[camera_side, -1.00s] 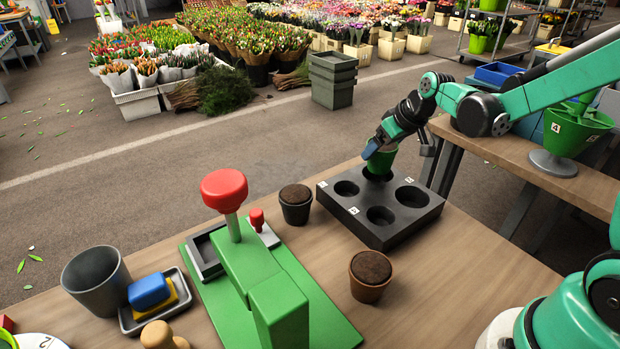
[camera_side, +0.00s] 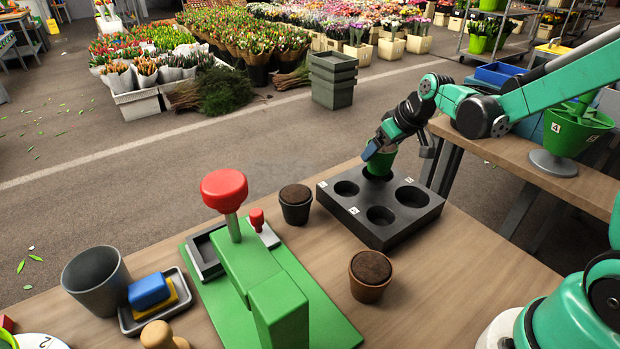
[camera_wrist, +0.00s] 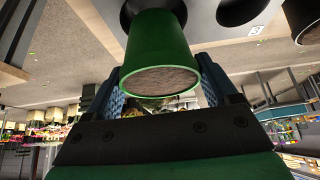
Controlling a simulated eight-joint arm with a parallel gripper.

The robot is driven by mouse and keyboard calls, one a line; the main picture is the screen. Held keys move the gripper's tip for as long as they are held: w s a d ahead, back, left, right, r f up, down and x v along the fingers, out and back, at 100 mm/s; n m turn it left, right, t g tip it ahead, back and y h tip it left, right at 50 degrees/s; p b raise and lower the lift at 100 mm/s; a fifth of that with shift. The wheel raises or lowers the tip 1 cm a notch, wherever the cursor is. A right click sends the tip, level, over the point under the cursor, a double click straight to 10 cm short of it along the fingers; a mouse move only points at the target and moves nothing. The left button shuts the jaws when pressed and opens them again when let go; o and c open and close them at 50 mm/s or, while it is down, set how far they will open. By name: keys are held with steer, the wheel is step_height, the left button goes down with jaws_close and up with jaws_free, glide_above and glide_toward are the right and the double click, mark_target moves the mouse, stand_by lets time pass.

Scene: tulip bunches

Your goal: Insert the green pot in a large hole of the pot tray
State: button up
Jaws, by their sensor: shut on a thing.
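The green pot (camera_side: 380,162) is held at the far hole of the dark pot tray (camera_side: 376,236), with its lower end at or in that hole. In the wrist view the green pot (camera_wrist: 160,52) shows brown soil in its mouth, and its narrower end meets a dark hole. My gripper (camera_side: 377,151) is shut on the pot from above; its blue fingers also show on both sides of the pot in the wrist view (camera_wrist: 165,85). The tray's other visible holes are empty. How deep the pot sits cannot be told.
A black pot (camera_side: 296,205) and a terracotta pot (camera_side: 370,275), both with soil, stand beside the tray. A green press with a red knob (camera_side: 224,190) stands left of them. A grey cup (camera_side: 97,282) and a dish with a blue sponge (camera_side: 149,291) are further left.

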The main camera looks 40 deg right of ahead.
mark_target(392, 151)
steer(key=shift+f, duration=1.9)
steer(key=o, duration=1.3)
steer(key=shift+r, duration=0.15)
steer(key=shift+v, duration=2.7)
steer(key=s+a+r+t, duration=0.1)
steer(key=s+a+r, duration=0.3)
steer(key=s+a, duration=0.6)
steer(key=shift+a+r, duration=0.25)
steer(key=shift+r, duration=0.15)
